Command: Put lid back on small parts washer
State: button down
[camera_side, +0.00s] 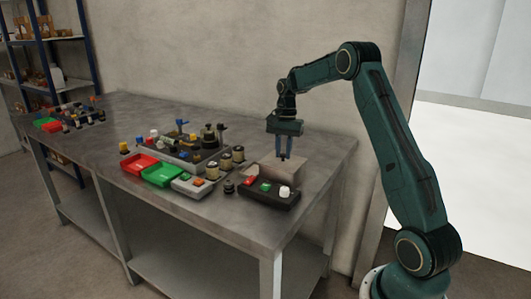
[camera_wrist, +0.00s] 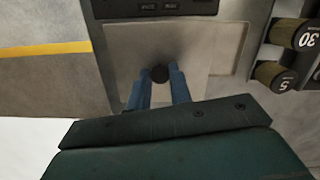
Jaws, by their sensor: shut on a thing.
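The small parts washer (camera_side: 268,174) is a beige-grey box near the right end of the bench. Its pale rectangular top also shows in the wrist view (camera_wrist: 120,42). My gripper (camera_side: 284,157) points straight down over the washer. In the wrist view its blue fingers (camera_wrist: 160,82) are shut on the round black knob (camera_wrist: 160,73) of the lid. The lid (camera_wrist: 190,80) is a flat, pale plate, partly hidden by the fingers and my wrist. It lies over the washer top in that view; I cannot tell whether it rests on the rim or hangs just above.
A green tray (camera_side: 162,175), a red tray (camera_side: 140,163) and a crowded parts tray lie to the left.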

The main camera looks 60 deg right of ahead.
dwell(0.3)
jog(key=c, duration=0.7)
grip_release()
jog(key=shift+r, duration=0.1)
jog(key=shift+r, duration=3.4)
grip_shut()
